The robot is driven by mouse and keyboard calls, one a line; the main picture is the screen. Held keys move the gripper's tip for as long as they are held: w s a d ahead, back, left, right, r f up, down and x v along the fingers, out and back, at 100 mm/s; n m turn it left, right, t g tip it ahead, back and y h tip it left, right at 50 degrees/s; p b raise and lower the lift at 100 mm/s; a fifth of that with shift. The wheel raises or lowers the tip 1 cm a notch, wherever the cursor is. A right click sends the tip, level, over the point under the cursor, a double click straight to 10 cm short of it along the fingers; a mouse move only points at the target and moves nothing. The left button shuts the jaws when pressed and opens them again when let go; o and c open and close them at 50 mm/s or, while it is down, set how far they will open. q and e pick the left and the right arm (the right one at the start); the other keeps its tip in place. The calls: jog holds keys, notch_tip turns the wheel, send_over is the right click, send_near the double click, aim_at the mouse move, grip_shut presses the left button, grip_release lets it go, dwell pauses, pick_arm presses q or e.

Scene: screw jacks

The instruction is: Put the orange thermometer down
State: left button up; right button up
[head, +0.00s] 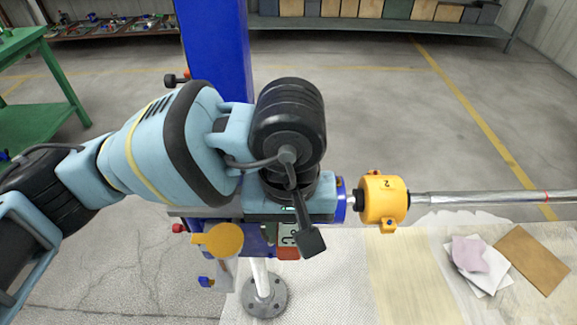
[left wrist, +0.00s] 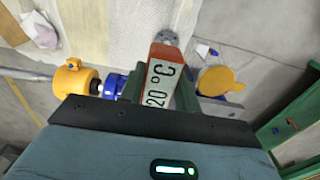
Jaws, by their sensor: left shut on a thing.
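The orange thermometer (left wrist: 161,73) has a white face reading 20 °C. In the left wrist view it stands out between the two green fingers of my left gripper (left wrist: 160,92), which is shut on it. In the head view my left gripper (head: 287,232) is near the picture's middle, and the thermometer's lower orange end (head: 288,253) shows below it. The wrist covers part of the thermometer. Whether its end touches anything beneath is unclear. My right gripper is in neither view.
A yellow collar (head: 382,199) on a steel rod (head: 480,198) lies just right of my gripper. A blue post (head: 217,45) rises behind. A yellow disc (head: 222,240) is to the left. Papers (head: 478,262) and a brown board (head: 532,260) lie lower right. A green bench (head: 25,115) stands left.

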pick_arm(q)
jog(key=w, duration=0.4)
jog(key=w+f, duration=0.1)
jog(key=w, duration=0.9)
jog(key=shift+w+f+p, duration=0.1)
jog(key=shift+f+p, duration=0.05)
jog(key=shift+p, duration=0.25)
jog(key=shift+w, duration=0.25)
notch_tip(320, 180, down, 3)
jog(key=shift+f+p, duration=0.15)
jog(key=shift+p, duration=0.15)
jog(key=shift+f, duration=0.1)
jog(key=shift+f, duration=0.15)
jog(key=shift+f, duration=0.1)
jog(key=o, duration=1.1)
jog(key=shift+c, duration=0.2)
